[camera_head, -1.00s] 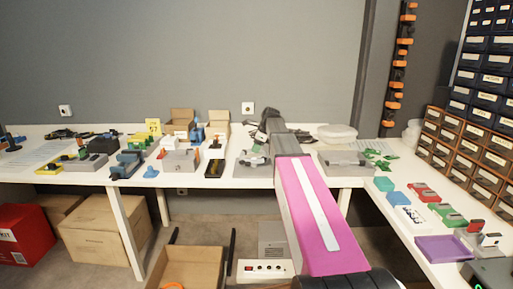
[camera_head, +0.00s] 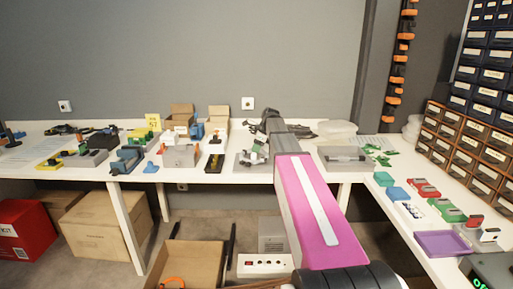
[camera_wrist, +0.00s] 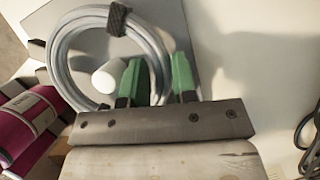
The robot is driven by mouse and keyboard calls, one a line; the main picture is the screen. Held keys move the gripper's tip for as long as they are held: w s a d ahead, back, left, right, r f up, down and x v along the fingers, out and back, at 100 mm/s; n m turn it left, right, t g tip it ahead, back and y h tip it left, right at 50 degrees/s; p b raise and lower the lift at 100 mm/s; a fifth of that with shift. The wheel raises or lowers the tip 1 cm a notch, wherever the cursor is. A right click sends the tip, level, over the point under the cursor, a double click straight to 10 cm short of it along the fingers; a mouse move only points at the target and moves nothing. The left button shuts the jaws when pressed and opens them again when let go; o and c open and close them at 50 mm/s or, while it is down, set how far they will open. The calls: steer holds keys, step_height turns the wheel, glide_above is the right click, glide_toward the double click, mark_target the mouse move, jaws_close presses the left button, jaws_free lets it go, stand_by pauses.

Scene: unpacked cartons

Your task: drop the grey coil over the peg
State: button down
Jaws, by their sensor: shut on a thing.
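The grey coil (camera_wrist: 68,62), a bundled cable with a black strap at its top, fills the upper left of the wrist view. My gripper (camera_wrist: 158,80) has green fingertips, one on each side of the coil's right side, and is shut on it. The white peg (camera_wrist: 108,77) shows through the coil's opening, right of its middle and near the left fingertip. A grey base (camera_wrist: 185,22) lies beneath. I cannot tell how high the coil is above the base. In the head view my arm hides most of the gripper, and the coil is too small to make out.
A bare white table surface (camera_wrist: 245,75) is right of the gripper in the wrist view. Dark cables (camera_wrist: 308,135) lie at its right edge. In the head view, a grey tray (camera_head: 345,153) stands right of my arm, and a black holder (camera_head: 214,160) stands to the left.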

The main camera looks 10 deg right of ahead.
steer(key=shift+f, duration=0.8)
steer(key=c, duration=0.8)
jaws_free()
steer(key=v, duration=1)
steer(key=shift+d+r, duration=0.15)
steer(key=shift+r, duration=0.25)
